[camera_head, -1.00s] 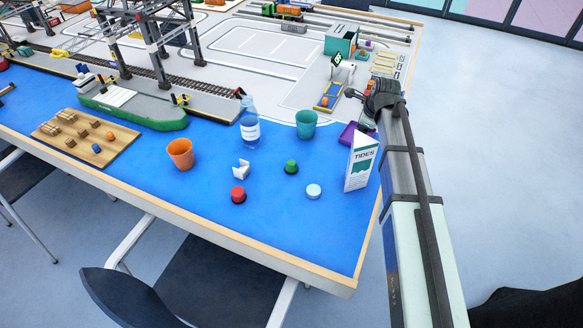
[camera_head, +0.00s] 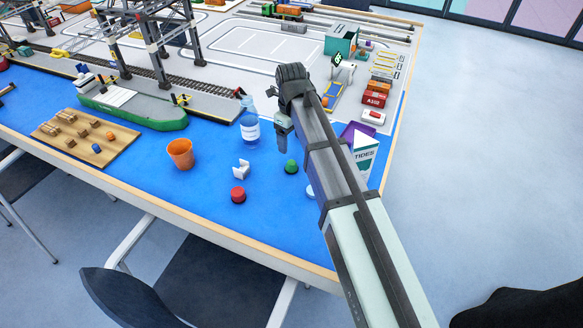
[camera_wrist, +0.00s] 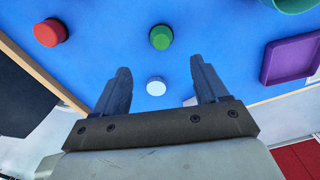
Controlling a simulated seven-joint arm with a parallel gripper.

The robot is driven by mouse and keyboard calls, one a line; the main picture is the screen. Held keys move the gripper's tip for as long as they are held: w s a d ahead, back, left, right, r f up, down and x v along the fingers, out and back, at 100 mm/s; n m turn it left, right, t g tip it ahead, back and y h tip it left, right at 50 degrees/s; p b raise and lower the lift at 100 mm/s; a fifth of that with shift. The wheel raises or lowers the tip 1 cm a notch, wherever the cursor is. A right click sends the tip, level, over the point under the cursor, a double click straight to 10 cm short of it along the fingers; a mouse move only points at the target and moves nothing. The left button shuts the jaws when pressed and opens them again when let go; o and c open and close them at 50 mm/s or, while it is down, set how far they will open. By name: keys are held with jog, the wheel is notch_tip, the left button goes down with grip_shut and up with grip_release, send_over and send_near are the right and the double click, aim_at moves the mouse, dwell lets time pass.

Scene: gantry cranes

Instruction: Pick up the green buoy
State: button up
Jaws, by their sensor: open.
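The green buoy (camera_head: 291,166) stands on the blue table surface, just right of the white folded piece. In the wrist view the green buoy (camera_wrist: 161,37) lies ahead of my gripper (camera_wrist: 160,72), roughly centred beyond the two fingertips. My gripper is open and empty, with a wide gap between its fingers. In the head view my gripper (camera_head: 282,132) hangs above the table, behind the buoy and close to the bottle.
The red buoy (camera_head: 238,194) and white buoy (camera_wrist: 156,86) stand near the green one. An orange cup (camera_head: 181,154), a bottle (camera_head: 250,130), a white folded piece (camera_head: 241,169), a TIDES card (camera_head: 365,155) and a purple tray (camera_wrist: 292,58) are around. Blue surface is clear toward the front edge.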

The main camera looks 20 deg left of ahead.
aim_at(290, 162)
notch_tip(290, 162, down, 6)
jog(key=shift+f, duration=0.1)
jog(key=shift+w+a+f, duration=0.1)
jog(key=shift+a+f, duration=0.05)
jog(key=shift+f, duration=1.2)
jog(key=shift+w+a+f, duration=0.1)
jog(key=shift+f, duration=1.2)
jog(key=shift+c, duration=0.2)
jog(key=c, duration=1.1)
jog(key=shift+r, duration=0.1)
